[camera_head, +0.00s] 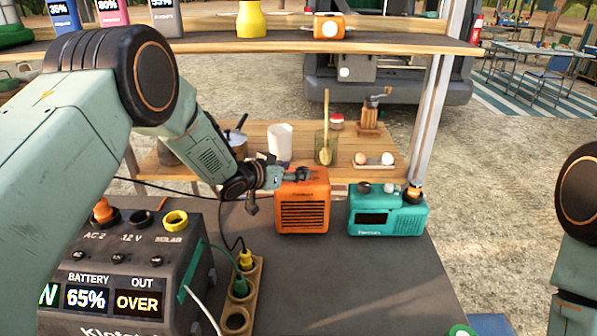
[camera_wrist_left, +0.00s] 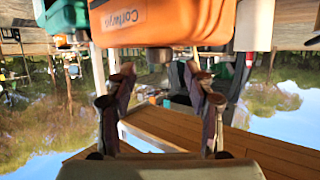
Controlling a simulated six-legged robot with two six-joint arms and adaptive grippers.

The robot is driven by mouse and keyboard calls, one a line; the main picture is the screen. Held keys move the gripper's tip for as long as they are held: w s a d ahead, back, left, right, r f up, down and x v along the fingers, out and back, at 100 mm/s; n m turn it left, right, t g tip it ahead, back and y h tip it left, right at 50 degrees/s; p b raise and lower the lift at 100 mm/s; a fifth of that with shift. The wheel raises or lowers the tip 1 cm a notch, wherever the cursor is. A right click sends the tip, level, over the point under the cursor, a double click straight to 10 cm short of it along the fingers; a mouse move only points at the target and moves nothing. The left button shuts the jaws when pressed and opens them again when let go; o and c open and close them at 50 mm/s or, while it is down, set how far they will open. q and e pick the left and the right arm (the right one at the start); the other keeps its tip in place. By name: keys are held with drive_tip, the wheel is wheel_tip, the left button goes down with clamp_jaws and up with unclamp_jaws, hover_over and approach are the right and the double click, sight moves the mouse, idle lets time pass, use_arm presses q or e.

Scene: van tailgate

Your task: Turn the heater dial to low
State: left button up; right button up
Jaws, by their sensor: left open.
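The orange heater (camera_head: 303,206) stands upright on the dark tailgate surface, its slatted grille facing me. My left gripper (camera_head: 297,175) reaches in from the left at the heater's top edge and covers part of its top. In the left wrist view, which is upside down, the heater (camera_wrist_left: 205,22) fills the top. A dark round knob (camera_wrist_left: 157,55), likely the dial, sticks out from its top face. The open left fingers (camera_wrist_left: 162,78) lie on either side of the knob, apart from it as far as I can tell. The dial's setting cannot be read. My right gripper is out of view.
A teal radio (camera_head: 388,213) stands just right of the heater. A power station (camera_head: 130,265) reading 65% and OVER sits front left, with a socket strip (camera_head: 243,290) and cables beside it. A wooden shelf (camera_head: 400,42) runs above. The tailgate's front right is mostly clear.

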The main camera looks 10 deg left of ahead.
sight(303, 168)
use_arm(q)
drive_tip(key=shift+x, duration=1.55)
clamp_jaws()
drive_tip(key=shift+d+b, duration=0.15)
drive_tip(key=shift+b, duration=0.2)
drive_tip(key=shift+d+n+t+y+b, duration=0.2)
drive_tip(key=shift+n+t+y+b, duration=0.4)
drive_tip(key=shift+n+y+b, duration=1.1)
drive_tip(key=shift+n+y+p, duration=0.3)
drive_tip(key=shift+y+p, duration=0.1)
drive_tip(key=shift+y, duration=0.2)
unclamp_jaws()
